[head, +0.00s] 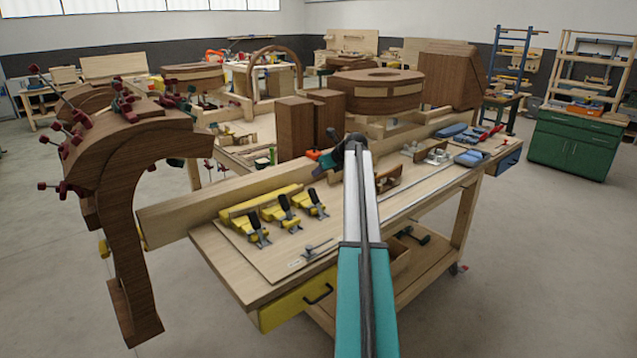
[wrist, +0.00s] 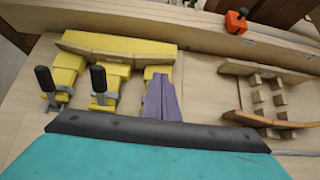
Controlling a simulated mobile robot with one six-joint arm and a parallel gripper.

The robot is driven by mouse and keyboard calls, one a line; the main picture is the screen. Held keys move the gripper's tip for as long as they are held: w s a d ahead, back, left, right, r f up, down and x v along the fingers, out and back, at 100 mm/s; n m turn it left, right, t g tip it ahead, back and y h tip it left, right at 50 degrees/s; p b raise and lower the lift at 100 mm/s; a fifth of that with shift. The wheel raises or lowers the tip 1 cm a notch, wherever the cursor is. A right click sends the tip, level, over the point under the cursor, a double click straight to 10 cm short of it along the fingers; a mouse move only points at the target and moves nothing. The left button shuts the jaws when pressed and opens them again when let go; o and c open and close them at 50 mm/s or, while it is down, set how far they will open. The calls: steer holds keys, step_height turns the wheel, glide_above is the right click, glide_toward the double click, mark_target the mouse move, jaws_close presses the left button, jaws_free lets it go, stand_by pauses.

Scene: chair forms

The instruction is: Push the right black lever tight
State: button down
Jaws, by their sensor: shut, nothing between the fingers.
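Three yellow toggle clamps with black levers stand in a row along a yellow bar (head: 262,203) on the workbench. The right black lever (head: 314,196) tilts up from the right clamp (head: 318,212) in the head view. In the wrist view my purple gripper (wrist: 157,80) is shut and empty, pointing at the right clamp (wrist: 161,71) and covering most of it. The right lever is hidden there, and I cannot tell whether the fingers touch it. The left lever (wrist: 45,79) and middle lever (wrist: 98,79) stand up in the wrist view. My gripper cannot be made out in the head view.
A long wooden beam (head: 190,208) runs behind the clamps. Wooden pieces (wrist: 268,98) lie to their right, and an orange clamp (wrist: 236,20) sits on the beam. Brown blocks (head: 296,125) stand farther back. The bare board in front of the clamps is mostly clear.

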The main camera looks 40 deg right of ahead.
steer(key=shift+w+r+b, duration=0.3)
steer(key=shift+w+r, duration=0.05)
steer(key=shift+r, duration=0.55)
steer(key=shift+w+r+b, duration=0.25)
steer(key=shift+w+r, duration=0.1)
steer(key=shift+r, duration=0.5)
steer(key=shift+w+r+b, duration=0.3)
steer(key=shift+w+r, duration=0.05)
steer(key=shift+r, duration=0.55)
steer(key=shift+s, duration=0.1)
